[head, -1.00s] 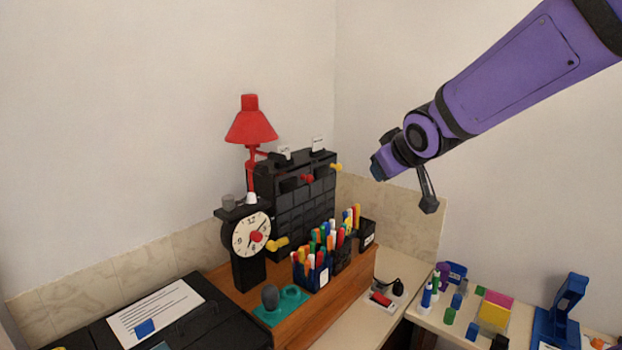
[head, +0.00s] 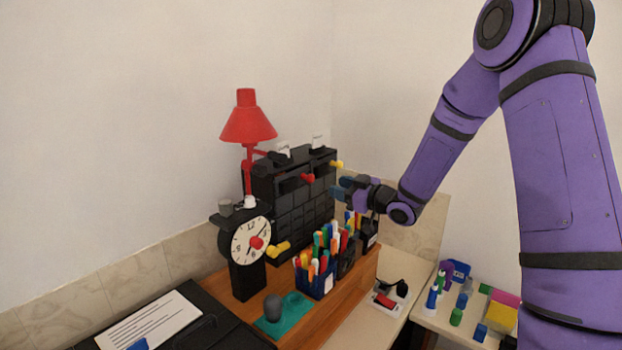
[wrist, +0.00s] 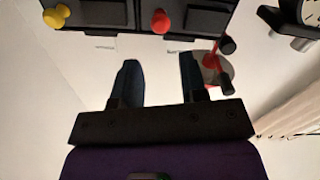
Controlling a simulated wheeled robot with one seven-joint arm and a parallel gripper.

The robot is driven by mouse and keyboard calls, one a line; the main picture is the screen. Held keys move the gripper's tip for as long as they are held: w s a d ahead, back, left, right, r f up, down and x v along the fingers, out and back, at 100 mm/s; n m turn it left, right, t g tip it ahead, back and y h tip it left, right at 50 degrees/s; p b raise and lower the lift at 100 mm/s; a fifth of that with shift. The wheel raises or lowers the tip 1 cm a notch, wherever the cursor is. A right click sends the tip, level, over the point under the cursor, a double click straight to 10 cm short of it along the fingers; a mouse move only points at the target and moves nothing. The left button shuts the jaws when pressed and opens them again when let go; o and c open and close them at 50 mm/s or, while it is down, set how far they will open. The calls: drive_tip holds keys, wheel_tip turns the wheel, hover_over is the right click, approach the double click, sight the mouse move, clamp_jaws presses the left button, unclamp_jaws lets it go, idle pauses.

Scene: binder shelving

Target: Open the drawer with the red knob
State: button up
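The black drawer cabinet (head: 290,205) stands on the wooden desk against the wall. Its red knob (head: 307,178) is on a drawer in the upper row, and a yellow knob (head: 336,164) is to its right. In the wrist view the red knob (wrist: 161,21) is at the top middle, beyond the fingertips and roughly in line with the gap between them; the yellow knob is at top left. My gripper (head: 340,188) is in front of the cabinet's upper right. In the wrist view my gripper (wrist: 159,60) is open with nothing between its fingers.
A red lamp (head: 249,125) rises behind the cabinet. A black clock (head: 250,238) stands at its left, with another yellow knob (head: 278,249) beside it. Pen holders (head: 318,275) with several markers stand in front, below my gripper. The air above the markers is free.

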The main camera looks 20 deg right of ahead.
sight(313, 180)
drive_tip(key=x, duration=1)
drive_tip(key=shift+w+a, duration=0.2)
drive_tip(key=shift+w, duration=0.15)
